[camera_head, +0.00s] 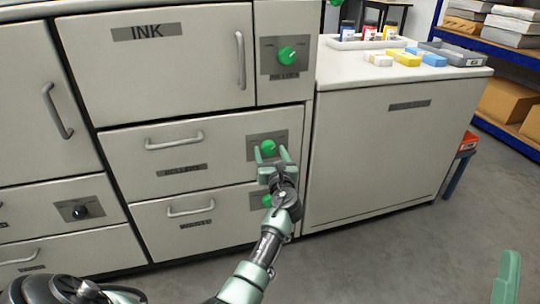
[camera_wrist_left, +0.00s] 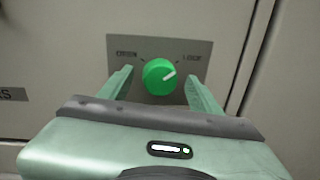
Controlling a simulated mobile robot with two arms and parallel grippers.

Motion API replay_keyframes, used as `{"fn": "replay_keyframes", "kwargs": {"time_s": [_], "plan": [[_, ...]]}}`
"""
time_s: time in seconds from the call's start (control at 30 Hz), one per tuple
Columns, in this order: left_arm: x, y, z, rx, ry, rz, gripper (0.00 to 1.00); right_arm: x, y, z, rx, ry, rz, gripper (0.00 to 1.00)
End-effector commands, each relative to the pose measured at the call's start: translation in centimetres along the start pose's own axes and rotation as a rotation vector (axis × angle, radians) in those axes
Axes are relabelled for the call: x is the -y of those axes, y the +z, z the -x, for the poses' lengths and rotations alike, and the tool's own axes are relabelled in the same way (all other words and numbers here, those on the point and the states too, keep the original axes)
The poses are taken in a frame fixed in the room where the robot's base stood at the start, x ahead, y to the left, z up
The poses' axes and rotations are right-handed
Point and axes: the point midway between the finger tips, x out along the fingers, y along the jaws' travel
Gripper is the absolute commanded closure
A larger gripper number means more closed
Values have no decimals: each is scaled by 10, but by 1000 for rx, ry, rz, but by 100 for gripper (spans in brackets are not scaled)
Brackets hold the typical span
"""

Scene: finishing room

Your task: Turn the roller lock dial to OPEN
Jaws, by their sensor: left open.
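The roller lock dial is a round green knob (camera_head: 268,149) on a grey plate, right of the label of the upper drawer (camera_head: 150,155). In the left wrist view the dial (camera_wrist_left: 160,77) has a white pointer line aimed up and right, toward the right-hand word, which looks like LOCK. The left-hand word looks like OPEN. My left gripper (camera_head: 272,162) is open in front of the dial, with one finger on each side of it in the left wrist view (camera_wrist_left: 160,85). I cannot tell whether they touch it. One finger of my right gripper (camera_head: 507,278) shows at lower right.
A black dial (camera_head: 80,211) is at left. A counter (camera_head: 345,73) with bottles and blocks stands right.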

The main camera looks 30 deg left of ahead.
Motion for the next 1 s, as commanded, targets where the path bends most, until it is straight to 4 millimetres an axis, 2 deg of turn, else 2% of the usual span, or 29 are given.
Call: {"fn": "replay_keyframes", "kwargs": {"time_s": [0.13, 0.4, 0.6, 0.63, 0.87, 1.0], "plan": [[0, -1, -5, -1, 0, -1, 36, 1, -8, 1, -43, -1, -2, 64], [0, 0, -6, -1, 0, -1, 36, 1, -9, 0, -48, -2, -3, 64], [0, 0, -5, -1, 0, 0, 92, 1, -9, 0, -47, -2, -2, 64], [0, 0, -5, -1, 0, -1, 99, 1, -9, 0, -47, -2, -2, 64], [0, -1, -5, 1, 0, 15, 99, 1, -10, 2, -57, -2, -2, 64], [0, -2, -5, 6, 0, 61, 98, 3, -23, 4, -129, -5, -8, 64]]}}
